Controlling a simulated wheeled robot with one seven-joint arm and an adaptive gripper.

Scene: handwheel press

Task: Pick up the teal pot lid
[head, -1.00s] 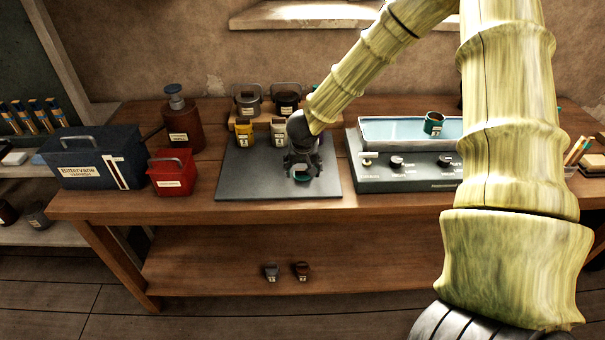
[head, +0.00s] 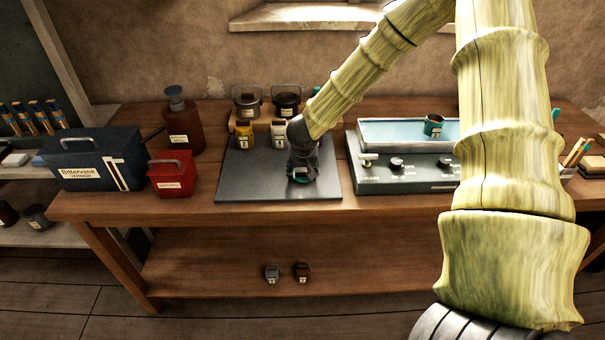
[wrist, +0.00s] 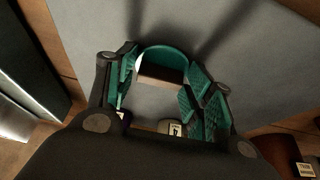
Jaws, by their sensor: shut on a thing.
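The teal pot lid (head: 300,181) shows as a small teal patch under my gripper, over the dark grey mat (head: 240,180) on the bench. In the wrist view the lid (wrist: 165,57) is a teal curved edge with a brown block-like part in front of it, between the fingers. My gripper (head: 302,175) points down and is shut on the lid; it also shows in the wrist view (wrist: 160,84), with teal-padded fingers on both sides. My gripper hides most of the lid in the head view. I cannot tell whether the lid still touches the mat.
A red box (head: 173,178) and a blue toolbox (head: 95,165) are left. A grey bath unit (head: 405,175) with a teal pot (head: 433,125) is right. The mat's front left is clear.

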